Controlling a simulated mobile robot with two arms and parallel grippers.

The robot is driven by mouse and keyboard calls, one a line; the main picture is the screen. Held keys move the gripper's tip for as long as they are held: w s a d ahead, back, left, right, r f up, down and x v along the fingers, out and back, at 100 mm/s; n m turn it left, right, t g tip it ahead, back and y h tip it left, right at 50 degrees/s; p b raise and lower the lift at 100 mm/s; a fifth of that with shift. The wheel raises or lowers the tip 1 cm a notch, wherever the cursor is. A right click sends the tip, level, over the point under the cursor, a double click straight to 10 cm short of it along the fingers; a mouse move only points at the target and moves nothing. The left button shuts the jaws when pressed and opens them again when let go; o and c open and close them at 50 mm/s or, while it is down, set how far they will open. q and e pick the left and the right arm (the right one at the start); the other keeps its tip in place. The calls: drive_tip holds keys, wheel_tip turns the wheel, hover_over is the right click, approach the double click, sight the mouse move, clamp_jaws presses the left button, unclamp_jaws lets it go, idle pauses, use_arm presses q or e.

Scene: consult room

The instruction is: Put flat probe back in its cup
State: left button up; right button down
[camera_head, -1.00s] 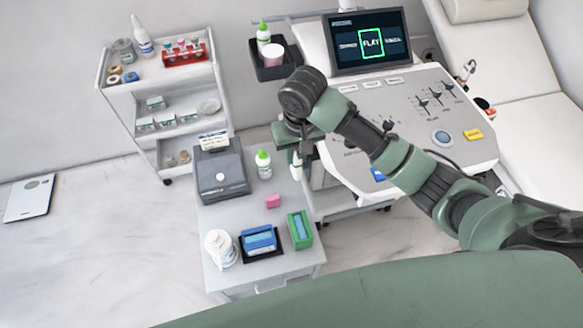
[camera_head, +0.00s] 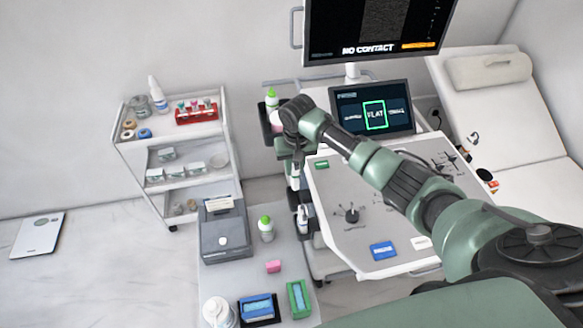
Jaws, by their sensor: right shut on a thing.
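My right arm comes in from the right and its wrist bends down at the left edge of the ultrasound console (camera_head: 335,215). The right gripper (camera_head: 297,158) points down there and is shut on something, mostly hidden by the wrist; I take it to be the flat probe. Along this console edge is a row of small cups. A white probe-like piece (camera_head: 303,220) stands upright in the nearest cup, below the gripper in the picture. I cannot tell whether the held thing touches a cup. The console's small screen (camera_head: 373,110) has "FLAT" framed in green. My left gripper is not in view.
A large monitor (camera_head: 375,30) reads "NO CONTACT". A white trolley (camera_head: 180,150) stands left, a couch (camera_head: 510,110) right. Floor at left is mostly free.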

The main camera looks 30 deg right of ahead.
drive_tip(key=shift+f+b, duration=0.5)
drive_tip(key=shift+f, duration=0.05)
wheel_tip(320, 180, down, 3)
drive_tip(key=b, duration=0.3)
drive_tip(key=shift+f+b, duration=0.2)
drive_tip(key=shift+b, duration=0.2)
drive_tip(key=shift+f+b, duration=0.8)
drive_tip(key=shift+f, duration=1.25)
drive_tip(key=shift+f, duration=0.35)
drive_tip(key=c, duration=1.1)
unclamp_jaws()
drive_tip(key=shift+c, duration=0.2)
